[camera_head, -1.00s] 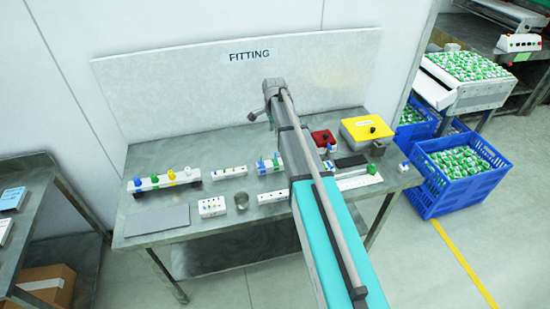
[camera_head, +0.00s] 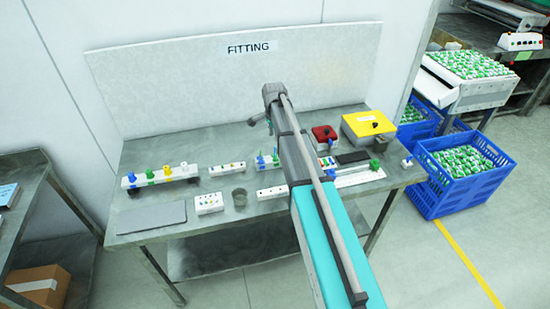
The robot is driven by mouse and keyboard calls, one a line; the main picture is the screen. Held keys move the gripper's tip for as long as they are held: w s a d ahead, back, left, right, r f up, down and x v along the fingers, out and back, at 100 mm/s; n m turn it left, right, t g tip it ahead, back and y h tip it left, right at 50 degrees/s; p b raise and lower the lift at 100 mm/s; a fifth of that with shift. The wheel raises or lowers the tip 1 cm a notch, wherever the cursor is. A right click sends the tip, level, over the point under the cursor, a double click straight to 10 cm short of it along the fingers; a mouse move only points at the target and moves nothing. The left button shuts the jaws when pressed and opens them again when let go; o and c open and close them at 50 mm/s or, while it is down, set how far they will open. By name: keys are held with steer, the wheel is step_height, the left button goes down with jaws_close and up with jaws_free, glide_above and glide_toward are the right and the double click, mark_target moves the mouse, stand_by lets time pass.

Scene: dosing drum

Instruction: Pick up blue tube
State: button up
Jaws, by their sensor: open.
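Several blue pieces are on the grey metal table (camera_head: 225,255); I cannot tell which is the blue tube. A blue piece (camera_head: 131,178) stands at the left end of a white rack (camera_head: 160,180) with green, yellow and white pieces. Upright blue tubes (camera_head: 262,158) stand in a small rack left of my arm. Another blue piece (camera_head: 331,143) shows right of my arm, and a small blue-topped white piece (camera_head: 407,161) stands at the right edge. My gripper (camera_head: 258,121) is raised over the table's back, small and dark, open, with nothing seen in it.
A grey mat (camera_head: 151,217), a white block (camera_head: 208,204), a grey cup (camera_head: 239,197) and a white strip (camera_head: 226,169) lie left of my arm. A red box (camera_head: 323,133) and a yellow box (camera_head: 368,125) stand right. A backboard (camera_head: 180,85) closes the rear.

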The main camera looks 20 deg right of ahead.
steer(key=shift+f+b, duration=1.25)
steer(key=shift+f, duration=0.3)
steer(key=shift+s+d+f+b, duration=0.15)
steer(key=shift+f+b, duration=2.45)
jaws_close()
